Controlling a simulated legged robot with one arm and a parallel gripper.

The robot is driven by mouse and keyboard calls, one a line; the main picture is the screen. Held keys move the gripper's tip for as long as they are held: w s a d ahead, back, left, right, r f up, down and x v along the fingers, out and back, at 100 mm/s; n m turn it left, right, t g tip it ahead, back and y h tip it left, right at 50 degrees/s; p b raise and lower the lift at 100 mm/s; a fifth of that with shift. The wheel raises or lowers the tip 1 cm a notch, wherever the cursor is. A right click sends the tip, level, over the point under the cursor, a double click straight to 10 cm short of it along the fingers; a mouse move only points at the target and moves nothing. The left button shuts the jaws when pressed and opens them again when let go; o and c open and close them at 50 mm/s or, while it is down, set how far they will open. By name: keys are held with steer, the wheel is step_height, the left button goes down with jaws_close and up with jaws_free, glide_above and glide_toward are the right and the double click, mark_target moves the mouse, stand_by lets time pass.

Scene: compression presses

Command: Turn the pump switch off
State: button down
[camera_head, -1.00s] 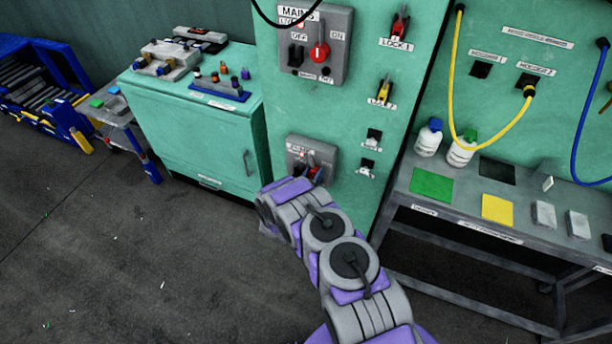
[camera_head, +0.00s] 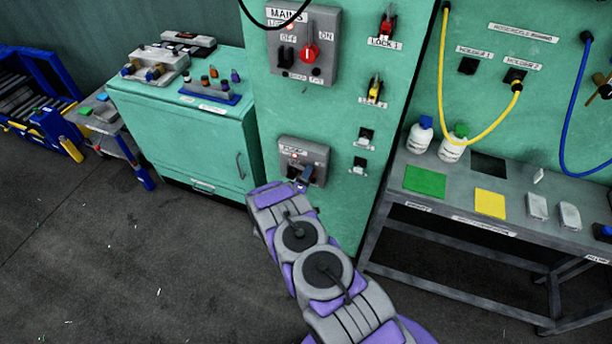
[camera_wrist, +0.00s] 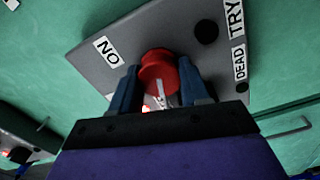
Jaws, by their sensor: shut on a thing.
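The pump switch box (camera_head: 318,154) is a grey panel low on the green cabinet, under the mains box. Its red knob (camera_wrist: 158,72) shows in the wrist view, between the two blue fingers of my gripper (camera_wrist: 158,80). The fingers are shut on the knob, one on each side. A white mark shows on the knob. In the head view my gripper (camera_head: 303,178) is at the lower part of the box and mostly hides the knob.
The mains box (camera_head: 304,48) with another red knob is above. Lock holders hang at its right. A grey table (camera_head: 450,190) with bottles and pads stands at the right. A green cabinet (camera_head: 210,150) stands at the left. The floor in front is clear.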

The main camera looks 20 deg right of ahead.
steer(key=shift+w+a+f+n, duration=0.1)
steer(key=shift+a+n, duration=0.05)
steer(key=shift+n, duration=0.55)
steer(key=shift+a+n, duration=0.1)
steer(key=shift+n, duration=0.9)
steer(key=c, duration=1)
jaws_free()
steer(key=shift+o, duration=0.9)
steer(key=shift+f, duration=0.15)
steer(key=shift+o, duration=1)
steer(key=shift+a, duration=0.1)
